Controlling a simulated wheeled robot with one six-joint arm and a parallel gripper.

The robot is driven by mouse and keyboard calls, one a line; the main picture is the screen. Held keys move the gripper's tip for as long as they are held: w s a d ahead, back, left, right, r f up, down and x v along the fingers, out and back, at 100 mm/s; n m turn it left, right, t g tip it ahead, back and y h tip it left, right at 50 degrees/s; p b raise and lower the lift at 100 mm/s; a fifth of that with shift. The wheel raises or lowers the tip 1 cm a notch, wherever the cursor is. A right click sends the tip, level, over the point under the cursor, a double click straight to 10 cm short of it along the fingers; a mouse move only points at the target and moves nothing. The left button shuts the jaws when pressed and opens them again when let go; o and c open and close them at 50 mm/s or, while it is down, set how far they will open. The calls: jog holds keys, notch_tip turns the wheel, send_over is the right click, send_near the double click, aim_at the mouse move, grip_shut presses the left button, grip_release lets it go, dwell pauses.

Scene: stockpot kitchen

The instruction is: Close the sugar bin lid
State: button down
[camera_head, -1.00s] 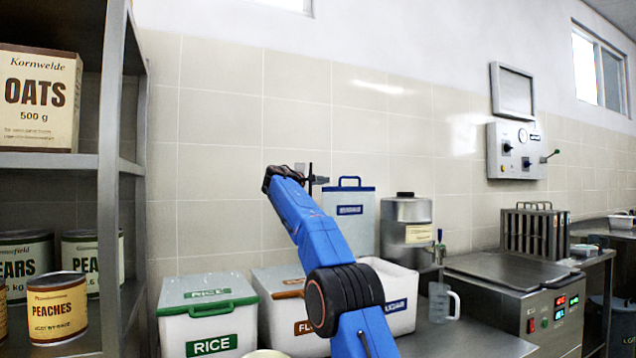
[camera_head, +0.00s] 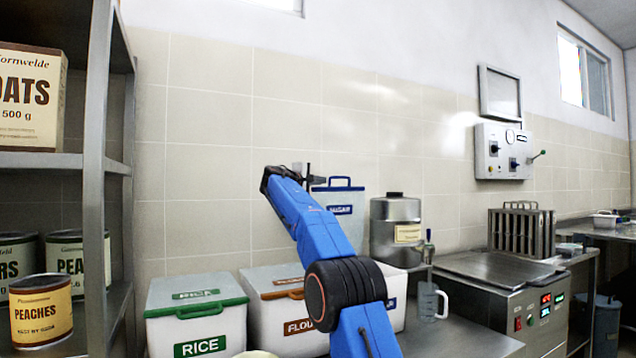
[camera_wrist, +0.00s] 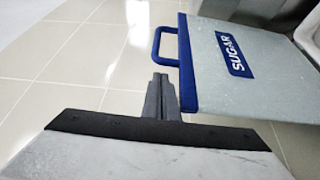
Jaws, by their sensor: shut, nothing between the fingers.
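The sugar bin lid (camera_head: 347,222) stands raised, upright against the tiled wall, with a blue handle at its top and a blue SUGAR label. The white sugar bin (camera_head: 398,290) stands below it, partly hidden by my arm. In the wrist view the lid (camera_wrist: 256,88) is at the right, its blue edge and handle beside my gripper. My gripper (camera_wrist: 161,84) is shut and empty, close to the blue edge below the handle; I cannot tell if they touch. In the head view my gripper (camera_head: 309,180) is just left of the lid's handle.
The rice bin (camera_head: 197,318) and flour bin (camera_head: 285,305) stand left of the sugar bin, lids closed. A metal urn (camera_head: 396,228) and a clear jug (camera_head: 428,300) are to the right. A steel shelf (camera_head: 97,200) with tins stands at the left.

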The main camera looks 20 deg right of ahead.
jog(key=shift+s+d+f, duration=0.1)
jog(key=shift+s, duration=0.55)
jog(key=shift+s, duration=0.2)
